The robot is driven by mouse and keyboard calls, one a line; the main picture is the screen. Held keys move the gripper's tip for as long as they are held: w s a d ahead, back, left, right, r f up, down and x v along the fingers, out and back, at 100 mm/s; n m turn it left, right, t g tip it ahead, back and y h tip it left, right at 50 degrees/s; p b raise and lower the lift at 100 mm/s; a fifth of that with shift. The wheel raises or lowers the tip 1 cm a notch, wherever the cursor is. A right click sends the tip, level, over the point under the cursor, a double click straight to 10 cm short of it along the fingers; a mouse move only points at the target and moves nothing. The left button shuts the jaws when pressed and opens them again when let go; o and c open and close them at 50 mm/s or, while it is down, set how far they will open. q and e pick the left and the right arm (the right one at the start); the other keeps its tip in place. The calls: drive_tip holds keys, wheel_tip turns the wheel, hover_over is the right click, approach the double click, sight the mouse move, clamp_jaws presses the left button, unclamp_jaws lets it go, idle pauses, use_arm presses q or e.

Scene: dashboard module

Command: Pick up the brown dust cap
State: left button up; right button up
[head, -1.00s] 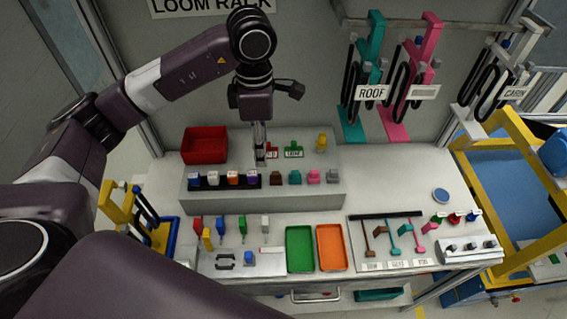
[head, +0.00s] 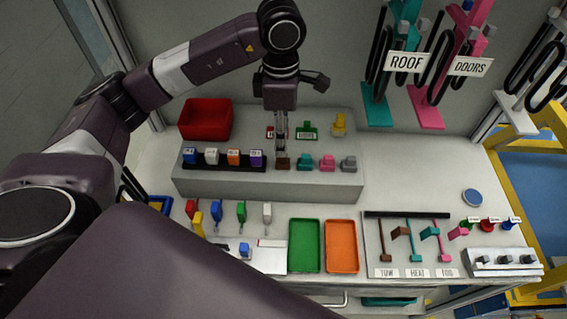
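The brown dust cap (head: 282,163) sits on the grey raised step, left of the teal cap (head: 304,162), the pink cap (head: 327,163) and the grey cap (head: 348,164) in the same row. My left gripper (head: 281,150) points straight down with its fingertips at or just above the brown cap, partly covering it. The fingers look close together, but their opening and any contact with the cap cannot be made out. My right gripper is not in view.
Blue, white, orange and purple blocks stand in a black strip (head: 215,167) left of the brown cap. A red bin (head: 205,119) and green and yellow pieces stand behind. A green tray (head: 305,246) and an orange tray (head: 342,247) lie in front.

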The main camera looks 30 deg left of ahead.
sight(283, 161)
use_arm(q)
drive_tip(key=shift+s+f+p, duration=0.15)
drive_tip(key=shift+f+p, duration=0.2)
drive_tip(key=shift+f, duration=0.5)
drive_tip(key=f, duration=0.1)
drive_tip(key=f+p, duration=0.1)
drive_tip(key=f, duration=0.1)
drive_tip(key=f+p, duration=0.1)
drive_tip(key=shift+d+f, duration=0.25)
drive_tip(key=shift+f, duration=0.4)
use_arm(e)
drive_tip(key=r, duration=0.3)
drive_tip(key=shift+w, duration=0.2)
use_arm(q)
drive_tip(key=shift+c, duration=0.2)
drive_tip(key=c, duration=0.8)
